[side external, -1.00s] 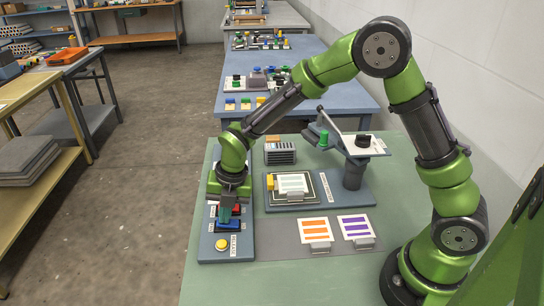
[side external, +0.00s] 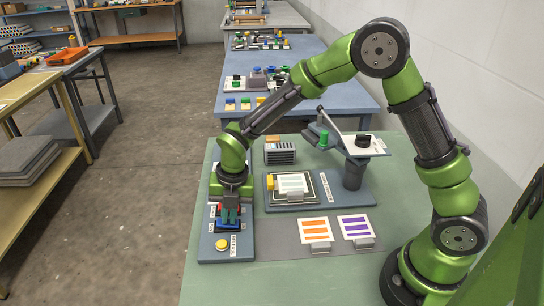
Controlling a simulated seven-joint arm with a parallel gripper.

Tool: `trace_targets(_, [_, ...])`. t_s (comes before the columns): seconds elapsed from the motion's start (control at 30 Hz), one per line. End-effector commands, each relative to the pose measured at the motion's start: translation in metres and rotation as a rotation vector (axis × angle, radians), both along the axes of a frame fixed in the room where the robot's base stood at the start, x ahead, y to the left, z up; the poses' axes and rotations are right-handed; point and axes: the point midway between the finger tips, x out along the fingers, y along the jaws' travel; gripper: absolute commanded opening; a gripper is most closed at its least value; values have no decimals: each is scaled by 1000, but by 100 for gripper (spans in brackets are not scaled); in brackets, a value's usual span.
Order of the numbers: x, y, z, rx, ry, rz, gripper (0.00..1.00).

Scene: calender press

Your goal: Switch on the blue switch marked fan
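The switch panel (side external: 207,246) is a grey-blue board on the left edge of the green table, with white labels too small to read clearly. Red parts show just beyond the blue switch, partly hidden by my gripper. My gripper (side external: 229,207) points down over the panel, right at the red parts and just beyond the blue switch. Contact cannot be told. The fingertips are small and overlap the switches, so their opening is unclear.
To the right stands a press (side external: 354,172) with a tilted white plate and a green knob. A framed striped card (side external: 292,185) lies on its base. Orange (side external: 314,227) and purple (side external: 355,226) striped cards lie in front. The green table's front left is clear.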

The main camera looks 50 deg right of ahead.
Motion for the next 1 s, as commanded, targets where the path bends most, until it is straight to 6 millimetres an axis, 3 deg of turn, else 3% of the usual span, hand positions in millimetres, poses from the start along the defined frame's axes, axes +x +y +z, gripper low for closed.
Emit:
trace_targets(0.27, [-5, -5, -5, -8, 19, -7, 0])
trace_targets(0.43, [-5, -6, 5, -6, 14, -7, 0])
trace_targets(0.8, [-13, -14, 87, 0, -4, -4, 0])
trace_targets(1.0, [-18, -19, 121, 0, -3, -3, 0])
